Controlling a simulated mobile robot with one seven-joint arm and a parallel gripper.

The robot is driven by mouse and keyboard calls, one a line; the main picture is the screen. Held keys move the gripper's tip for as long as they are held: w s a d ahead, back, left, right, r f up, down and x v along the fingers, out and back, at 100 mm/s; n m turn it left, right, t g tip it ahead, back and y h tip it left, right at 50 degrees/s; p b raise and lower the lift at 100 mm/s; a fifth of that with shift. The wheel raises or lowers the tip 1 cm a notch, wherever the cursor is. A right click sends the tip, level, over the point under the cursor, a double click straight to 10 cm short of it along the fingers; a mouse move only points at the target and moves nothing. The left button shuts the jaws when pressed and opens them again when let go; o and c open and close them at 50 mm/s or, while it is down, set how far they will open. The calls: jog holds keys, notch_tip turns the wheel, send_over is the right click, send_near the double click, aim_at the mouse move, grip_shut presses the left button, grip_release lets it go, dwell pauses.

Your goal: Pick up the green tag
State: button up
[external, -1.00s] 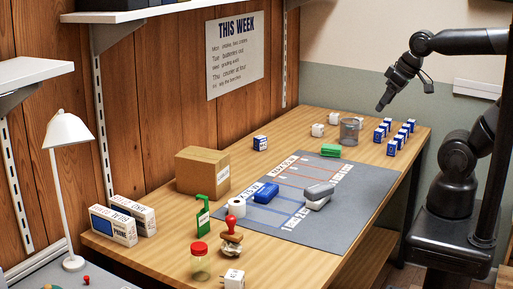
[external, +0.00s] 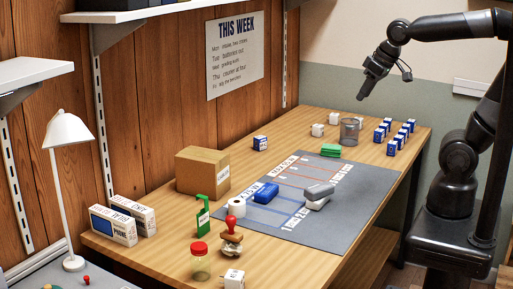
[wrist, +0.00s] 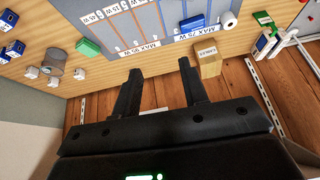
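In the wrist view a green piece at the upper right (wrist: 263,18) appears to be the same tag. My gripper (external: 361,97) is high above the far right end of the table, well away from the tag. In the wrist view its two fingers (wrist: 160,88) are spread apart with nothing between them.
A cardboard box (external: 203,170) stands behind the tag. A white roll (external: 237,208), a red-handled stamp (external: 231,236) and a red-lidded jar (external: 200,262) are close to it. A mesh cup (external: 350,130) stands below my gripper.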

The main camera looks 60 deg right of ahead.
jog(key=w+a, duration=0.7)
jog(key=w, duration=0.4)
jog(key=g, duration=0.1)
send_near(202, 196)
notch_tip(202, 196, down, 2)
jog(key=x, duration=1)
jog(key=shift+w, duration=0.4)
jog(key=shift+c, duration=0.6)
grip_shut()
